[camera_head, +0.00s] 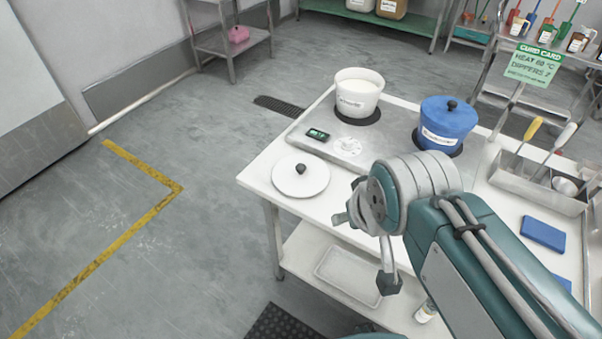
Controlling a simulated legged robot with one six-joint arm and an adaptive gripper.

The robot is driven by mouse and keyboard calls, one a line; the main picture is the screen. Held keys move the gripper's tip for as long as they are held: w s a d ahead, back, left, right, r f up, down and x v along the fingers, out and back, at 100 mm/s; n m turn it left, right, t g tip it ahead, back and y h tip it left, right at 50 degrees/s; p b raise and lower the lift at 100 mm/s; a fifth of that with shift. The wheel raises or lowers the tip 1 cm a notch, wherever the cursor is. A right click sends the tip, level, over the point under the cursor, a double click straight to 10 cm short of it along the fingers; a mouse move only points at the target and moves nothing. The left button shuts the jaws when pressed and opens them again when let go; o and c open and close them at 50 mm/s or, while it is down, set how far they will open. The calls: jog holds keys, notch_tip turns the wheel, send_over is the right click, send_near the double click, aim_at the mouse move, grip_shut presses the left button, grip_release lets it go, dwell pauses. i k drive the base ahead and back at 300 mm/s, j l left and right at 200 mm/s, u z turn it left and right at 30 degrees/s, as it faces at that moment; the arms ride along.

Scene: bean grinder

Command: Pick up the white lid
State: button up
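The white lid (309,184) is a flat round disc with a black knob. It lies on the left end of the white table (257,170), in front of the steel panel. My gripper (366,252) is to the right of the lid and nearer to the camera, apart from it in the picture. Its two fingers are spread, one toward the left and one hanging down, with nothing visible between them. A white pot (357,98) with no lid on stands behind the lid on a dark round plate.
A blue pot (446,124) with a blue lid stands to the right. A steel bin (534,184) of utensils, a blue block (543,233) and a green card (533,66) are farther right. A tray (348,275) lies on the lower shelf. Floor left of the table is clear.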

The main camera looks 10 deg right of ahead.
aim_at(295, 175)
jog(key=i+j+z, duration=0.4)
jog(key=j, duration=0.25)
jog(key=i+j+z, duration=0.2)
jog(key=j, duration=0.15)
jog(key=i+j+z, duration=0.15)
jog(key=j, duration=0.2)
jog(key=j+z, duration=0.2)
jog(key=j, duration=0.2)
jog(key=i, duration=0.05)
